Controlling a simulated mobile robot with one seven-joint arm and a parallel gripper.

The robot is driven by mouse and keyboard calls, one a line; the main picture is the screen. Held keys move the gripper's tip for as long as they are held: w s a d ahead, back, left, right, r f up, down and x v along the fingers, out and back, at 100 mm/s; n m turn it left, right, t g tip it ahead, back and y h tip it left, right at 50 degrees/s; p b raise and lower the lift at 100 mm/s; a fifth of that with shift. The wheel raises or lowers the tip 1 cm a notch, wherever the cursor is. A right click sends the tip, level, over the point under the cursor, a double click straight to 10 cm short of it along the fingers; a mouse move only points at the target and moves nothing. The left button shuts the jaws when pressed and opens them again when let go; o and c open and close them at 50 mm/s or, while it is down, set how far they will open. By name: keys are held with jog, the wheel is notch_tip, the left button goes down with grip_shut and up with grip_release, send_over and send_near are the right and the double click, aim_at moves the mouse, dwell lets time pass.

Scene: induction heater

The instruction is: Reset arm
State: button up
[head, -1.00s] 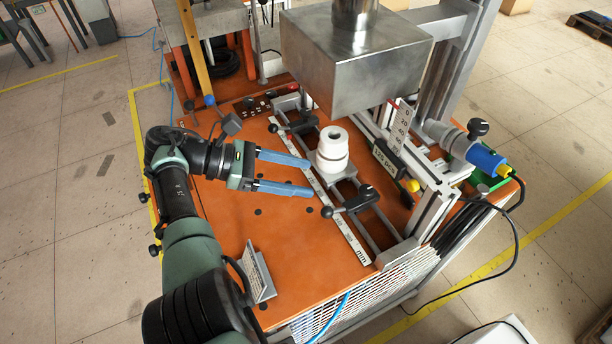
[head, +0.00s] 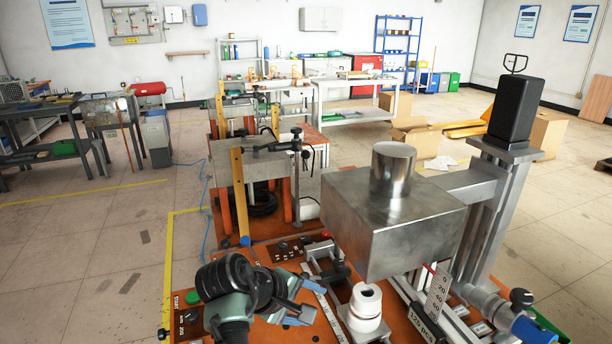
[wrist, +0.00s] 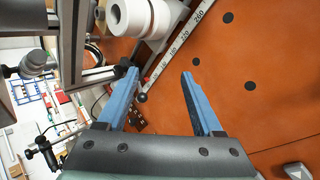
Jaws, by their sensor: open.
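My gripper (head: 309,299) is at the lower middle of the head view, over the orange table of the induction heater. Its two blue fingers are spread apart and empty. In the wrist view the open fingers (wrist: 160,76) point over the bare orange tabletop (wrist: 225,60). A white stacked ring part (head: 366,302) stands on the heater's rails just right of the fingers and apart from them. It also shows at the top of the wrist view (wrist: 145,16). My arm's lower links are mostly cut off by the head view's bottom edge.
The large metal heater block (head: 395,225) hangs above and behind the white part. A column (head: 495,215) and a marked scale (head: 437,291) stand at the right. A second orange station (head: 268,185) stands behind. Open floor (head: 90,235) lies to the left.

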jog(key=s+r+m+t+y, duration=0.2)
jog(key=s+r+t, duration=0.5)
jog(key=r, duration=0.9)
jog(key=s+r+m+t+y, duration=0.2)
jog(key=s+r+m+t, duration=0.2)
jog(key=r, duration=1.3)
jog(key=s+r+m+t+y, duration=0.2)
jog(key=s+r+m+t, duration=0.2)
jog(key=s+r+t, duration=0.5)
notch_tip(320, 180, up, 8)
jog(key=shift+s+a+r+t, duration=0.2)
jog(key=shift+s+a+t, duration=0.1)
jog(key=shift+t, duration=0.5)
